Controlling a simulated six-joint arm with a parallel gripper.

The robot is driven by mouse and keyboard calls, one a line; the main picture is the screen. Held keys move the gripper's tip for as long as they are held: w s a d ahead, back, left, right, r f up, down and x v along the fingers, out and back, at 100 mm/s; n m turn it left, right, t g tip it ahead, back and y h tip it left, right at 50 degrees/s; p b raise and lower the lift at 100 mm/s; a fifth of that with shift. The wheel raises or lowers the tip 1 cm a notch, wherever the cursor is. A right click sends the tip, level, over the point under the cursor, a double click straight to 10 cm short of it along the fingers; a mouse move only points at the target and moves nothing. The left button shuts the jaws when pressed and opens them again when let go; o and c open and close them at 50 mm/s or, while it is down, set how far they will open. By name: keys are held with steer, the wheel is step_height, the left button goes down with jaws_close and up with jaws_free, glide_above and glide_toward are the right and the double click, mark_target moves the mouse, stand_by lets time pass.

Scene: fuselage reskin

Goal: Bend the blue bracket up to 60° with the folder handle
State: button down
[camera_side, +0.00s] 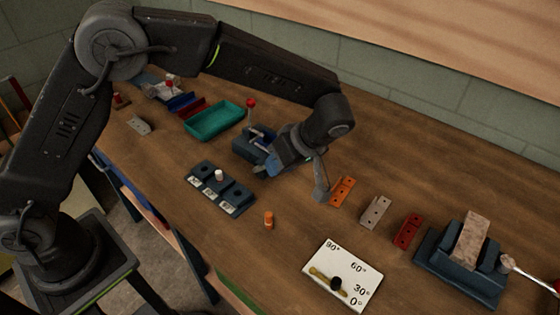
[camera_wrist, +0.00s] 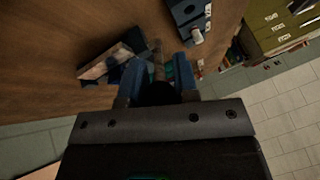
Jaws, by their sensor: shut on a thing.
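The dark blue folder (camera_side: 250,147) stands mid-bench, partly behind my gripper. A bluish strip (camera_side: 262,132) shows at its top, apparently the blue bracket; its bend angle is too small to read. My gripper (camera_side: 272,164) is low beside the folder, on its right side. In the wrist view my gripper (camera_wrist: 158,84) is shut on a dark round knob (camera_wrist: 158,94) with a slim rod running beyond it, apparently the folder handle. The fingers hide the grip in the side view. A white angle card (camera_side: 343,275) marked 90°, 60°, 30° and 0° lies at the front, with a brass pointer.
A dark block with a white peg (camera_side: 206,187) and an orange cylinder (camera_side: 269,219) stand in front. Orange (camera_side: 342,190), grey (camera_side: 375,211) and red (camera_side: 407,231) plates lie to the right, before another blue fixture (camera_side: 452,278). A green tray (camera_side: 213,121) stands behind left.

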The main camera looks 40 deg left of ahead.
steer(key=shift+f, duration=0.1)
steer(key=c, duration=0.9)
jaws_free()
steer(key=v, duration=1.4)
steer(key=shift+a, duration=0.15)
steer(key=shift+a, duration=0.1)
